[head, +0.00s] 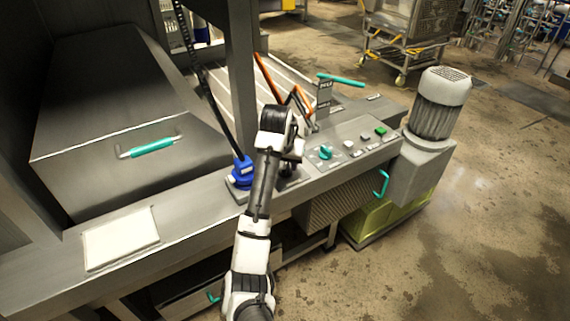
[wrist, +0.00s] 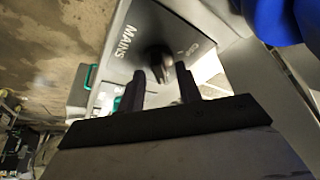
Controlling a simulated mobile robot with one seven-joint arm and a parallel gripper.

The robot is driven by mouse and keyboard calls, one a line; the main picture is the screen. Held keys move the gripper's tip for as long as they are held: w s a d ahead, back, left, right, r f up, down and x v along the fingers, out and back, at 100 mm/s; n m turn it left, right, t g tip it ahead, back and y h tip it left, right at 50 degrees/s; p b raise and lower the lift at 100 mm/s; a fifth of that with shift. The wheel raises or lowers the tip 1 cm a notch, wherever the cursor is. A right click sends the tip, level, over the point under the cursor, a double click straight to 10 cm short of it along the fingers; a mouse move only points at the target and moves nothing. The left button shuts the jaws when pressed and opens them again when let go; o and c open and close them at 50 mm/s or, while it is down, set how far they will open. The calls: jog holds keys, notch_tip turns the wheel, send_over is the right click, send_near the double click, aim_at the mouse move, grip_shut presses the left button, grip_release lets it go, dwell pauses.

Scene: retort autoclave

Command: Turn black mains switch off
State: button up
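The black mains switch (wrist: 157,62) shows in the wrist view as a rounded knob on a grey plate lettered MAINS (wrist: 124,44). My gripper (wrist: 161,82) is open, with one dark finger on each side of the knob's near end. I cannot tell whether either finger touches it. In the head view my gripper (head: 288,170) is over the left part of the control panel, right of a blue fitting. My arm and gripper hide the switch there.
The control panel (head: 340,150) also carries a teal knob (head: 325,153) and several buttons, one green (head: 380,132). The blue fitting (head: 242,170) stands close to my gripper on the left. An orange lever (head: 268,78) rises behind. A motor (head: 440,103) stands at the right.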

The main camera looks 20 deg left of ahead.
jog(key=shift+f, duration=0.15)
grip_shut()
